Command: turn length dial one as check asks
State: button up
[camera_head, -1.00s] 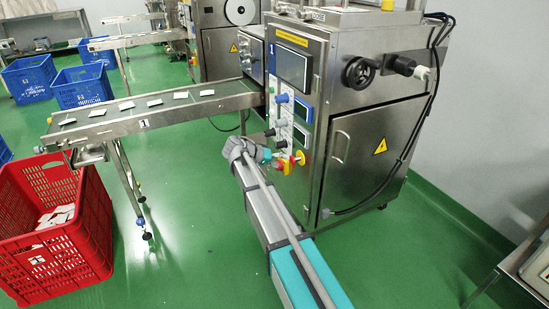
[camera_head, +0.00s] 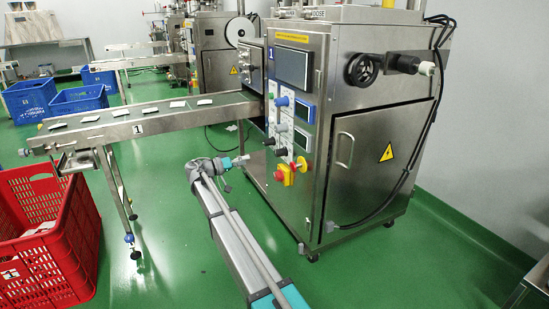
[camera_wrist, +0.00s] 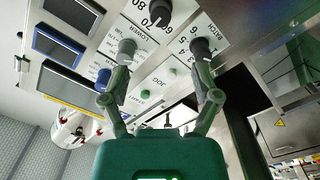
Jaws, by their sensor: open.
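The control panel of machine 1 (camera_head: 297,125) carries several knobs. In the wrist view a dark dial (camera_wrist: 157,10) at the top has numbers around 60 to 80. A dark knob (camera_wrist: 204,46) at the right has smaller numbers. I cannot tell surely which is the length dial. My gripper (camera_head: 239,160) is open and empty, left of the panel and apart from it. In the wrist view my gripper's fingers (camera_wrist: 161,78) spread toward the panel.
A red emergency stop on yellow (camera_head: 286,175) sits low on the panel. A conveyor (camera_head: 150,117) with white packets extends left. A red crate (camera_head: 55,265) stands at lower left, with blue crates (camera_head: 80,101) behind. Green floor around my arm is clear.

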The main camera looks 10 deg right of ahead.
aim_at(276, 153)
jog(key=shift+d, duration=0.15)
jog(key=x, duration=1.3)
jog(key=shift+w+d, duration=0.1)
jog(key=shift+d, duration=0.15)
